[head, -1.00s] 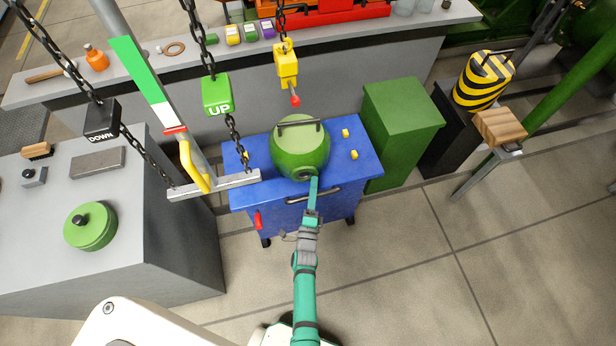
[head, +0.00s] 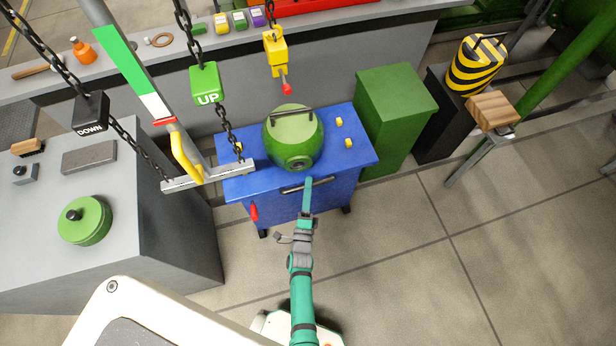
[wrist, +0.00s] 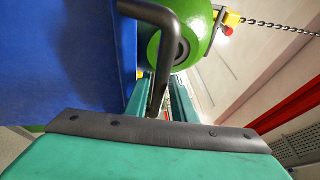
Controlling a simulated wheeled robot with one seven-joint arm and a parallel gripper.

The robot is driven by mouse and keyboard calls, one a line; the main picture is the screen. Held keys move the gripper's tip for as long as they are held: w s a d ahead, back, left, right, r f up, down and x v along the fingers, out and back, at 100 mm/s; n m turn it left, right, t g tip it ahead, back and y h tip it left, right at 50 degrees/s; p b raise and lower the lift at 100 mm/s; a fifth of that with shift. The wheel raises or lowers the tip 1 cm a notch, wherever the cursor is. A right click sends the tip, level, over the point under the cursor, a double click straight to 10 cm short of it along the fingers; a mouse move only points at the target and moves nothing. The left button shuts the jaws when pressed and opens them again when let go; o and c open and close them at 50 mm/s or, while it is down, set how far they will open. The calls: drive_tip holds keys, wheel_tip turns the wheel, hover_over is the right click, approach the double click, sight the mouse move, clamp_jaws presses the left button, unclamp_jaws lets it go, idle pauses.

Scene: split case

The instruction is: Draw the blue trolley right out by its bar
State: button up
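The blue trolley (head: 330,186) stands against the grey bench, with its dark bar (head: 292,189) across the front near the top. A round green vessel (head: 293,140) sits on its top. My gripper (head: 308,182) is at the bar, in front of the trolley. In the wrist view, the bar (wrist: 159,96) runs between the two fingers of my gripper (wrist: 162,95), which stand apart, with a gap beside the bar. The trolley's blue side (wrist: 65,50) fills the upper left there. The fingertips are partly hidden behind the bar and vessel.
A green cabinet (head: 394,110) stands close on the trolley's right, a grey counter (head: 150,200) on its left. The floor (head: 400,260) in front and to the right is clear.

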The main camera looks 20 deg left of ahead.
drive_tip(key=v, duration=0.6)
drive_tip(key=shift+s+d, duration=0.15)
drive_tip(key=shift+s, duration=0.15)
drive_tip(key=s+d+r+n+g+h, duration=0.25)
drive_tip(key=s+d+r+n, duration=0.55)
drive_tip(key=s+d, duration=0.45)
drive_tip(key=s+d+r+n+g+h, duration=0.1)
drive_tip(key=s+d+r+n+h, duration=0.1)
drive_tip(key=s+r+n, duration=0.5)
drive_tip(key=s+r+h, duration=0.1)
drive_tip(key=s+r, duration=0.2)
drive_tip(key=r, duration=0.4)
drive_tip(key=shift+s+d+r+n, duration=0.25)
drive_tip(key=shift+d+r+n, duration=0.05)
drive_tip(key=shift+r, duration=0.1)
